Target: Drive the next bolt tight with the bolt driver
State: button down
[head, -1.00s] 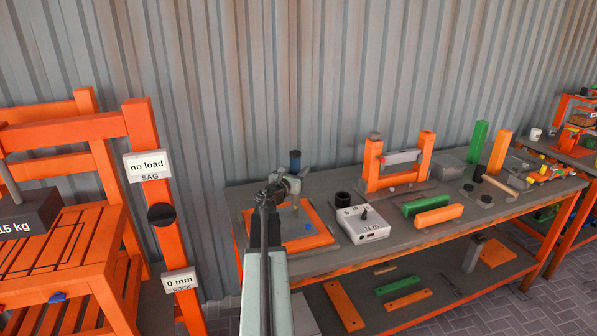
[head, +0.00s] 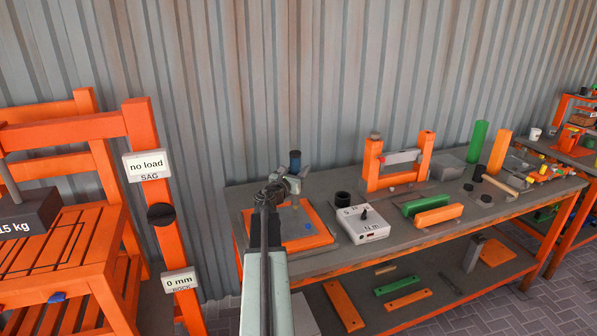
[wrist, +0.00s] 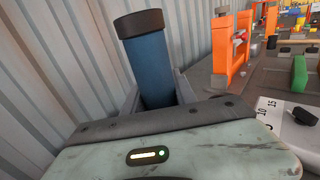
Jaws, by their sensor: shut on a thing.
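My gripper (head: 291,181) is shut on the bolt driver (head: 295,161), which has a blue handle with a dark cap. In the wrist view the bolt driver (wrist: 150,68) stands up between the jaws. My arm hides part of the panel's left side, and I cannot tell whether the driver's tip touches a bolt.
A white control box (head: 362,226) with a dial stands right of the panel, with a black cup (head: 343,199) behind it. An orange frame (head: 372,165) and green and orange pieces stand farther right. The corrugated wall is close behind. An orange chair under test (head: 75,245) stands left.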

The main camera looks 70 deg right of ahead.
jog(key=shift+f+b, duration=1.15)
jog(key=shift+b, duration=0.05)
dwell(0.7)
dwell(0.6)
notch_tip(320, 180, up, 5)
jog(key=p, duration=0.5)
jog(key=shift+r, duration=0.1)
